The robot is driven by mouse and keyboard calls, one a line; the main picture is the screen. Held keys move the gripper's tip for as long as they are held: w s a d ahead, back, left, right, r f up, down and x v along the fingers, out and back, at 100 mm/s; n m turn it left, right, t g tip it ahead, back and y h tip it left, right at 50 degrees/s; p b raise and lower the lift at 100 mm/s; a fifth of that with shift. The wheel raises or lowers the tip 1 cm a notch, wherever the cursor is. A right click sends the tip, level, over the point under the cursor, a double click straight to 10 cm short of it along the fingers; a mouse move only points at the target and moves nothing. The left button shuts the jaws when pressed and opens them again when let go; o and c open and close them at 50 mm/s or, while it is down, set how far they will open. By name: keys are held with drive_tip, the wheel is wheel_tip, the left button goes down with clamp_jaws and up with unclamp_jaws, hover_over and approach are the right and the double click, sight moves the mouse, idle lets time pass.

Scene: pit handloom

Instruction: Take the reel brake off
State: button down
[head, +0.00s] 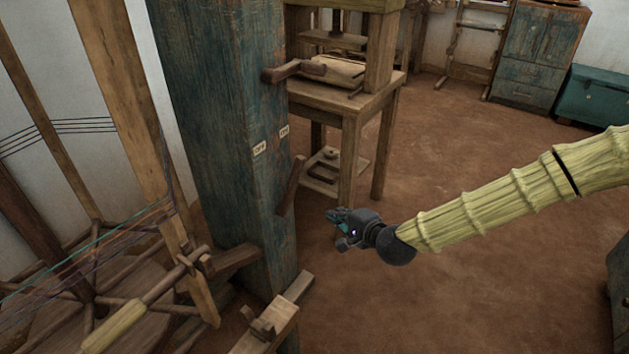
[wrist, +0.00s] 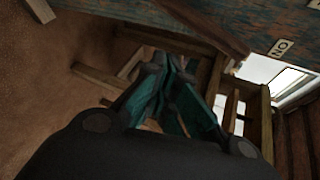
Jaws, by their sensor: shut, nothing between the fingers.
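A thick post with worn blue-green paint (head: 225,110) stands left of centre. Two small pale labels sit on it: the left label (head: 260,149) seems to read OFF, the right label (head: 284,131) ON. Just below them a dark wooden lever (head: 291,187) slants out of the post, its upper end leaning right. My gripper (head: 336,216) is to the right of this lever, apart from it, with teal fingers shut and empty. In the wrist view the closed fingers (wrist: 174,75) point toward the scene, with a dark wooden bar (wrist: 205,25), likely the lever, beyond them. The ON label (wrist: 282,47) shows upside down.
Another wooden handle (head: 293,70) juts from the post higher up. A wooden press stand (head: 350,110) is behind. Threads and a reel frame (head: 120,320) fill the lower left; a wooden block (head: 268,325) sits at the post's foot. The earthen floor (head: 450,270) around my arm is clear.

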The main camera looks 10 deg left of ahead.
drive_tip(key=w+r+m+t+y+b, duration=0.1)
drive_tip(key=w+r+m+t+b, duration=0.1)
drive_tip(key=w+r+b, duration=0.3)
drive_tip(key=shift+w+a+r+t+b, duration=0.35)
drive_tip(key=shift+w+r, duration=0.4)
drive_tip(key=shift+w, duration=0.3)
drive_tip(key=w+a+b, duration=0.4)
drive_tip(key=a, duration=0.4)
drive_tip(key=shift+w+f, duration=0.15)
drive_tip(key=shift+a, duration=0.15)
